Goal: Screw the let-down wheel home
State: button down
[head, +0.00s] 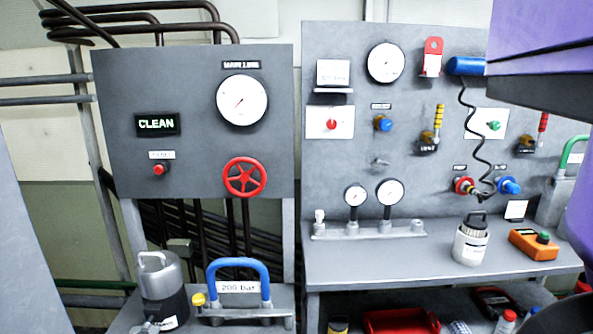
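A red spoked handwheel (244,177) is mounted on the left grey panel, below a round white gauge (242,100) labelled for the main line. It is the only large wheel I see, and I cannot read a let-down label on it. How far it is screwed in cannot be told from here. My gripper is not in view. Purple and dark parts at the right edge look like my own arm, far from the wheel.
Below stand a blue-handled block (239,271) and a grey canister (163,290). The right panel (340,60) carries gauges, valves and a coiled cord above a bench (350,262).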

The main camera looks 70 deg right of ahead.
aim_at(243, 177)
jog(key=j+z, duration=0.1)
jog(key=z, duration=0.9)
jog(key=k+l, duration=0.2)
jog(key=l, duration=0.2)
